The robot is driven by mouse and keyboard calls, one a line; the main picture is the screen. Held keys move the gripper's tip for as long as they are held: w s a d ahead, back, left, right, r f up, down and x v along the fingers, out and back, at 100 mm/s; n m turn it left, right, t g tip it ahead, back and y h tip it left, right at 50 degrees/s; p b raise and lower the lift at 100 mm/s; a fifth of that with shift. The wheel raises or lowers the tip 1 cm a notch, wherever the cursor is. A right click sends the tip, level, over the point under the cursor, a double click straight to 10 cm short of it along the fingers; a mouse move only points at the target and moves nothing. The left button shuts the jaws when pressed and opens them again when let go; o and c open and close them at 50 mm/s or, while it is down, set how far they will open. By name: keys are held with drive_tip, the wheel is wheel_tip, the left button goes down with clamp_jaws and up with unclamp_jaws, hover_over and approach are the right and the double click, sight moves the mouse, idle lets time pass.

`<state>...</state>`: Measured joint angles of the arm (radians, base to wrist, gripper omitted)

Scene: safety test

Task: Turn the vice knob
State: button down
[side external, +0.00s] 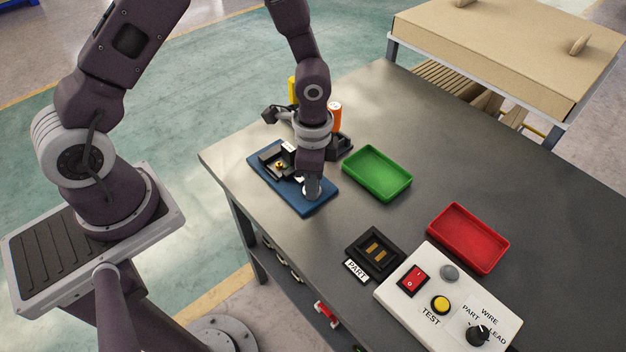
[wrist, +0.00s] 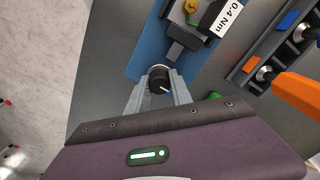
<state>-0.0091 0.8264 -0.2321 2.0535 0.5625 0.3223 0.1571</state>
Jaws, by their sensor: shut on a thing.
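The vice sits on a blue base plate (side external: 265,178) near the table's left edge. It also shows in the wrist view (wrist: 150,58), with a white "0.4 Nm" label (wrist: 228,15). The vice knob (wrist: 159,82) is round and dark with a white pointer line, at the near end of the vice. My gripper (wrist: 159,88) is shut on the knob, one finger on each side. In the side view my gripper (side external: 312,188) points down at the near end of the base plate and hides the knob.
A green tray (side external: 377,173) is right of the vice, and a red tray (side external: 468,238) further right. A black part holder (side external: 375,252) and a white test box (side external: 405,300) are in front. An orange-handled tool (side external: 335,115) stands behind my gripper.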

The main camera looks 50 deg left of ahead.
drive_tip(key=shift+m, duration=1.1)
drive_tip(key=c, duration=1.1)
unclamp_jaws()
drive_tip(key=shift+c, duration=0.2)
wheel_tip(320, 180, up, 7)
drive_tip(key=shift+r, duration=0.1)
